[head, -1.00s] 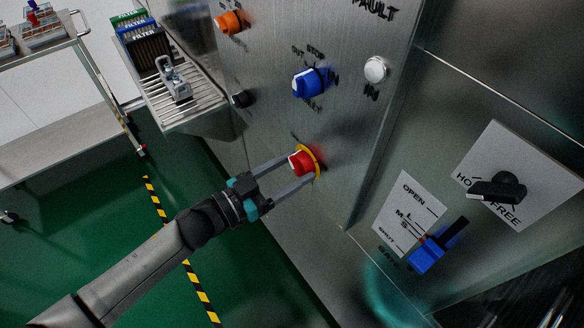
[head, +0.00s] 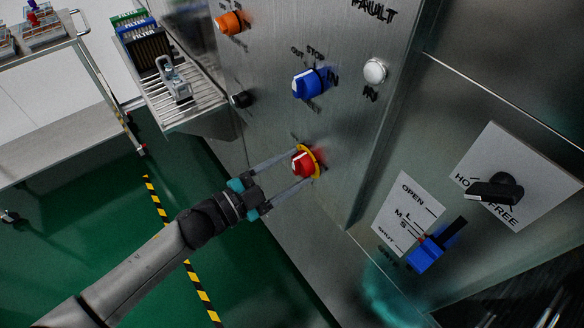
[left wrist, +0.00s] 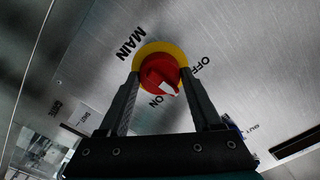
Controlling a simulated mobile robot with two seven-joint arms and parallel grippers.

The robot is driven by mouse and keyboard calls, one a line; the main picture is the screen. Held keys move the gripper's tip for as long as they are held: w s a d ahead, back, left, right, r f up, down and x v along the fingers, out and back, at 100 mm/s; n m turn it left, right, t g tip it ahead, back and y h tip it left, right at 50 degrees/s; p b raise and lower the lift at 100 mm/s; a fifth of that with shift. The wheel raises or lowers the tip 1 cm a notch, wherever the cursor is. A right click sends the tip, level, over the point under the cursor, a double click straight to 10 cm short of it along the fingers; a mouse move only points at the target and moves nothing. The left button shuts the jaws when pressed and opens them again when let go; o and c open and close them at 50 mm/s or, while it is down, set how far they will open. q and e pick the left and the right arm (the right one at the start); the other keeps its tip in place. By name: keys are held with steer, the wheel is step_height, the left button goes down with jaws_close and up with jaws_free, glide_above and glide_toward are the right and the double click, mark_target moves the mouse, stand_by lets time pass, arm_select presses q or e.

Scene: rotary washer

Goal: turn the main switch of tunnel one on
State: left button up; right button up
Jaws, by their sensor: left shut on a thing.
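The main switch (head: 303,163) is a red knob on a yellow ring, set in the steel panel. It also shows in the left wrist view (left wrist: 160,70), with the printed words MAIN, OFF and ON around it. Its white mark (left wrist: 168,88) points between ON and OFF, closer to ON. My left gripper (head: 304,168) has one finger on each side of the red knob and is shut on it. The fingers hide part of the ring's surroundings. My right gripper is not in view.
A blue switch (head: 308,84), a white button (head: 375,70) and an orange knob (head: 232,22) sit higher on the panel. A blue lever (head: 426,255) and a black handle (head: 497,190) are to the right. A slatted shelf (head: 190,101) juts out at left.

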arm_select(q)
steer(key=m, duration=0.4)
steer(key=shift+m+b, duration=0.9)
steer(key=shift+m, duration=2)
steer(key=o, duration=1.4)
steer(key=shift+c, duration=0.2)
steer(key=b+v, duration=0.2)
steer(key=v, duration=1.3)
steer(key=shift+s+a, duration=0.1)
